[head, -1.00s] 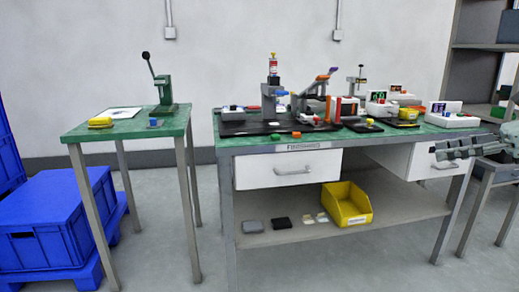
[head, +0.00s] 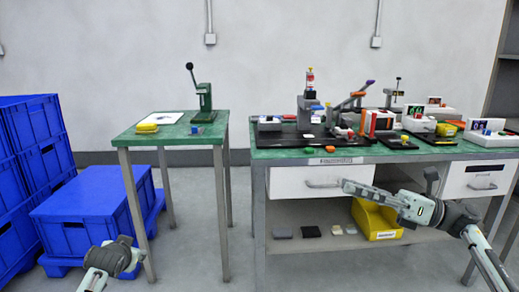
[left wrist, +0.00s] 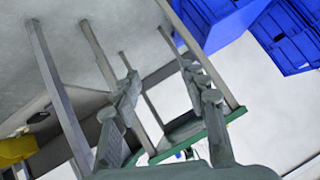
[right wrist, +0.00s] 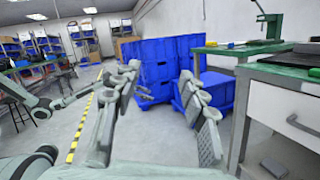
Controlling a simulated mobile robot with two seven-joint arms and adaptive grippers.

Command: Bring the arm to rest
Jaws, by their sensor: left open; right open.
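My right gripper (head: 372,190) is in front of the large bench's drawers in the head view, pointing left. Its two fingers stand apart and empty in the right wrist view (right wrist: 160,105). My left arm shows low at the left in the head view, in front of the blue crates; its fingers are hard to make out there. In the left wrist view my left gripper (left wrist: 165,110) has its fingers spread with nothing between them. Neither gripper touches a bench as far as I can see.
The large green-topped bench (head: 290,153) carries several small devices, with drawers (head: 290,182) and a yellow bin (head: 378,222) below. A small green table (head: 170,134) with a lever press (head: 204,100) stands left of it. Blue crates (head: 85,222) stand at the left. Floor between is clear.

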